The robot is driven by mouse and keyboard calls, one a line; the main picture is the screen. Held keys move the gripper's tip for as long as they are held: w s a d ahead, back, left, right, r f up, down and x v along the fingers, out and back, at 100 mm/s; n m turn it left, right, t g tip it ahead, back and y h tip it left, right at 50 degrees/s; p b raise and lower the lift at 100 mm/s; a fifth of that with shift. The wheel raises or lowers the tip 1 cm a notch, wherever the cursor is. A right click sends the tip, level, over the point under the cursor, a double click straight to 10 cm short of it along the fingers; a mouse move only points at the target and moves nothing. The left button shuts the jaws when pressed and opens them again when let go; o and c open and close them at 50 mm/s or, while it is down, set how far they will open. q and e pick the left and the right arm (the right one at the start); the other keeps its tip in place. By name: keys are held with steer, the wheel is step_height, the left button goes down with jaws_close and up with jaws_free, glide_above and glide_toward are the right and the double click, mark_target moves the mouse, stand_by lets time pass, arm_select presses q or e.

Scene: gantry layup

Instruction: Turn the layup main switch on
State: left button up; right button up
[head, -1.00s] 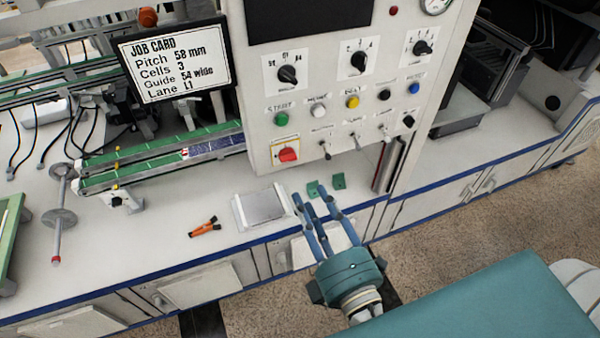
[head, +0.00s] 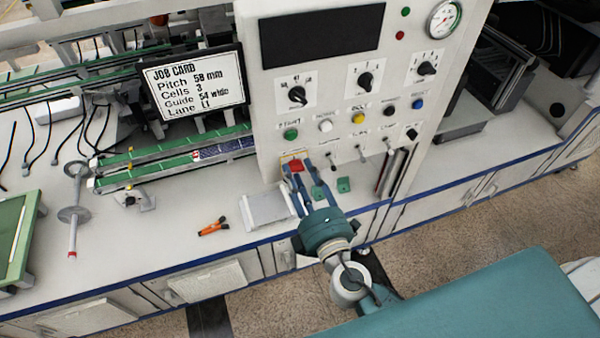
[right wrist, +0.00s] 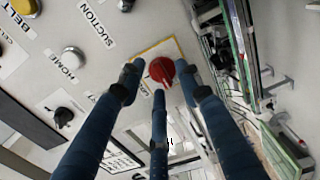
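The main switch is a red rotary knob (head: 295,165) on a yellow-edged white plate, low at the left of the control panel (head: 278,105). My right gripper (head: 299,170) is at the panel with its fingers spread around the knob. In the right wrist view the red knob (right wrist: 162,70) lies between the fingertips (right wrist: 160,78). A gap shows on its left side; the right finger is very close to it, and I cannot tell whether they touch. The fingers partly cover the plate, and I cannot read the knob's setting. My left gripper is not in view.
Above the knob are the green start button (head: 291,134), other coloured buttons and several selector dials. Small toggles (head: 332,165) sit right of the knob. On the bench below lie a grey plate (head: 266,208), green pieces (head: 344,185) and an orange tool (head: 213,227).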

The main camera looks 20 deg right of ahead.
steer(key=shift+c, duration=0.3)
jaws_close()
